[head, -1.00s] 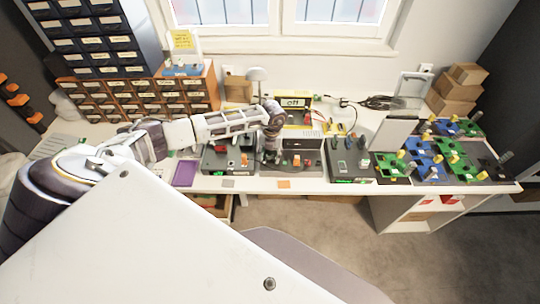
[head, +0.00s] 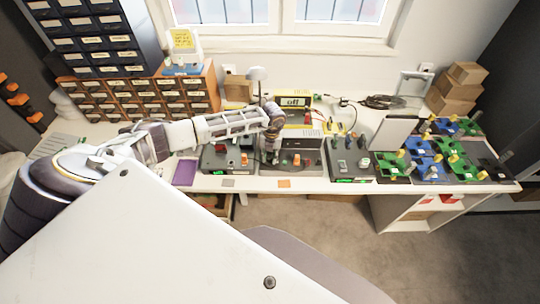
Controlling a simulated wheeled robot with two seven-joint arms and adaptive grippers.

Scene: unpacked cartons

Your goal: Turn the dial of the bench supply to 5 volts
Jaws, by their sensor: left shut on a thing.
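The bench supply (head: 300,162) appears to be the grey box in the middle of the bench, with a red knob or button (head: 297,159) on its front. My left gripper (head: 271,158) points down at the left part of this box. It is shut, apparently on the dial, which the fingers hide. The dial's setting and scale cannot be read. My right gripper is not in view.
A dark box with an orange part (head: 244,159) stands just left, and another dark box (head: 350,165) just right. Green and blue circuit boards (head: 425,165) fill the right end. The bench's front edge is close.

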